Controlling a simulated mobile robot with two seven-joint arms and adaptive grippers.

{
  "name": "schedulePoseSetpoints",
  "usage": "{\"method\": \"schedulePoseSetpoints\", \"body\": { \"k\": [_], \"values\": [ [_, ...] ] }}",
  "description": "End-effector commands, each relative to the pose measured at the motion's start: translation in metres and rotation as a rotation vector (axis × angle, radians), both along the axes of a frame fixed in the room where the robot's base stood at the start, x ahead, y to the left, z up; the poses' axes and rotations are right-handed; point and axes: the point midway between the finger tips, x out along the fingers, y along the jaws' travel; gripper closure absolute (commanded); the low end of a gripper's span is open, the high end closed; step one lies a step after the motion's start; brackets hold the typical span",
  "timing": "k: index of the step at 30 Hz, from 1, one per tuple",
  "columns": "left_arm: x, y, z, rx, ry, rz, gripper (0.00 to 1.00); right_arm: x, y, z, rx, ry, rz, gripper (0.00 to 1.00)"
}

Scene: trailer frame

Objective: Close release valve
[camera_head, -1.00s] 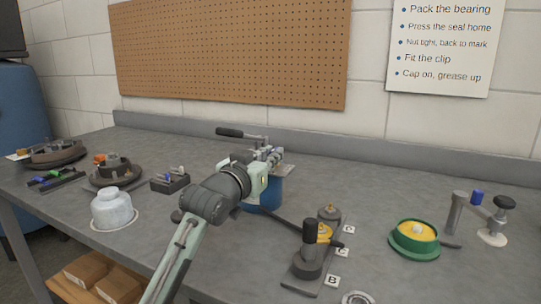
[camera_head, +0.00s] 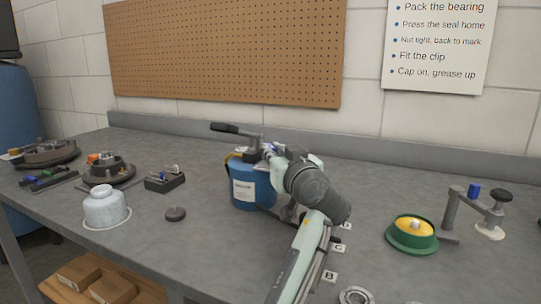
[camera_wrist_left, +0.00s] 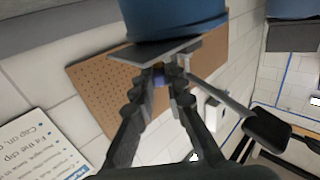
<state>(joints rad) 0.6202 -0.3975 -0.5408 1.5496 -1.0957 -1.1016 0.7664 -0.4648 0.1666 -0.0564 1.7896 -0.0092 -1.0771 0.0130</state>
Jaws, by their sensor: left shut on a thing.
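A blue canister-shaped pump (camera_head: 249,189) with a pale label stands mid-bench. Its black lever handle (camera_head: 224,127) points left from the grey head on top. My left gripper (camera_head: 268,153) reaches the pump's head from the right and is largely hidden by its own wrist. In the left wrist view the blue pump body (camera_wrist_left: 172,18) is at the top, above a grey plate. There my fingers (camera_wrist_left: 159,76) close on a small bluish part by that plate, apparently the release valve, mostly covered. The black handle (camera_wrist_left: 267,131) shows at right. My right gripper is out of view.
A dark round weight (camera_head: 175,213) and a white lidded pot (camera_head: 106,208) stand left of the pump. A green and yellow dish (camera_head: 413,235) and a post stand (camera_head: 452,210) are at right. My arm covers the lettered fixture in front of the pump.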

Motion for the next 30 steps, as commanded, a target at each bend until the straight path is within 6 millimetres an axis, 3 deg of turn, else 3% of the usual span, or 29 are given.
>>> {"method": "schedulePoseSetpoints", "body": {
  "k": [15,30],
  "values": [
    [0.004,-0.008,0.001,0.005,0.0,0.37,1.0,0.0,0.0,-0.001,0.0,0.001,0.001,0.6],
    [0.005,-0.009,-0.002,-0.001,0.007,0.454,1.0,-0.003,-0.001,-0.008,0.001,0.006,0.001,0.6]
  ]
}}
